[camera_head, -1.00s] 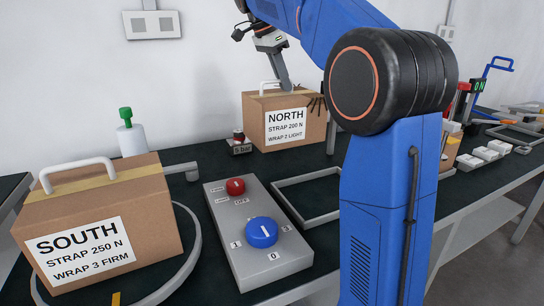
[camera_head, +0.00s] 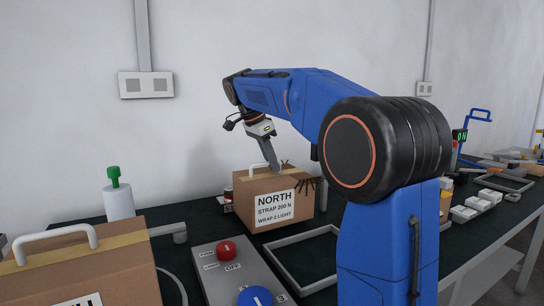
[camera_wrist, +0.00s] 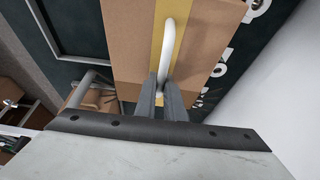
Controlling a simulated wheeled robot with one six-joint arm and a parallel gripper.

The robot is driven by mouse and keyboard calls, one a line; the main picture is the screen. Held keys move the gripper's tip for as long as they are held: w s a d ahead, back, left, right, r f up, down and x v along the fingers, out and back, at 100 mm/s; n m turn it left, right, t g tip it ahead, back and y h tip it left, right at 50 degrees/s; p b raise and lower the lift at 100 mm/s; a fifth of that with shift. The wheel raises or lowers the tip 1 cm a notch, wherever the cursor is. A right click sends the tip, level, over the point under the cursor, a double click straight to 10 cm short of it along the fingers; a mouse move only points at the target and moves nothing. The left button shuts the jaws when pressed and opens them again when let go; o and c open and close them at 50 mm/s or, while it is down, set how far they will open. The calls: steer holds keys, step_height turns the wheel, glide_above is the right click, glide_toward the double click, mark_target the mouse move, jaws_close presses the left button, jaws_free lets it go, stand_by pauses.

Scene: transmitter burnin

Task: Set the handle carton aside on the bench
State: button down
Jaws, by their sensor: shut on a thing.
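The handle carton is the brown NORTH carton (camera_head: 288,190), with a tape strip and a white label. It stands or hangs over the back of the dark bench; whether its base touches is unclear. My gripper (camera_head: 274,168) points down at its top. In the wrist view my gripper (camera_wrist: 166,84) is shut on the white handle (camera_wrist: 168,38), above the tape on the carton (camera_wrist: 204,50). A second brown carton (camera_head: 125,268) with a white handle stands at the front left of the bench (camera_head: 460,236).
A grey control box (camera_head: 222,264) with red and blue knobs stands in front of the NORTH carton. A rectangular frame (camera_head: 283,270) lies beside it. A white bottle (camera_head: 118,203) with a green top stands left. Several white blocks (camera_head: 478,204) lie at right.

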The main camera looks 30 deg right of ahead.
steer(key=shift+f, duration=0.95)
steer(key=c, duration=1.8)
jaws_free()
steer(key=shift+f, duration=0.1)
steer(key=shift+c, duration=0.2)
steer(key=v, duration=1.1)
steer(key=shift+a+r, duration=0.2)
steer(key=shift+r, duration=0.3)
steer(key=shift+s, duration=0.1)
